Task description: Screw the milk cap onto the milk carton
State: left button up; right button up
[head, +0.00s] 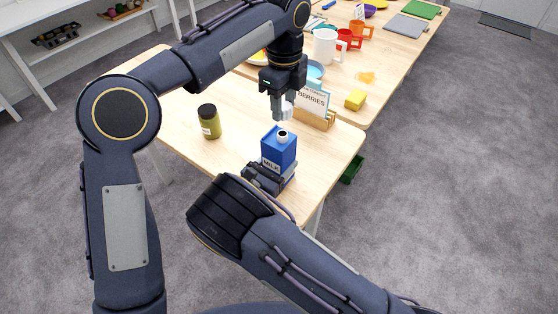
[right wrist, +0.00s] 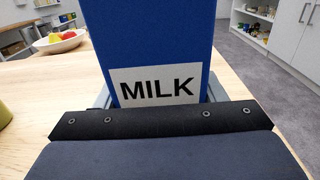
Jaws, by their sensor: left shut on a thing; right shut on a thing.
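The blue milk carton (head: 278,152) stands upright near the table's front corner, with a round white-rimmed opening (head: 283,134) on top. Its MILK label faces my right gripper in the right wrist view (right wrist: 155,87). My right gripper (head: 270,178) is shut on the lower part of the carton; its fingertips are mostly hidden. My left gripper (head: 281,108) points down and is shut on the small white milk cap (head: 287,112). The cap is held above the carton, apart from the opening. The fingers partly hide the cap.
A green jar (head: 209,122) stands left of the carton. A BERRIES card in a wooden holder (head: 315,118) stands close behind it. A yellow sponge (head: 355,99), a white pitcher (head: 326,46) and mugs are farther back. The table between jar and carton is clear.

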aim_at(283, 133)
pick_arm(q)
jog(key=shift+f, duration=2.45)
jog(key=shift+f, duration=0.1)
jog(key=shift+f, duration=0.8)
jog(key=shift+f, duration=0.55)
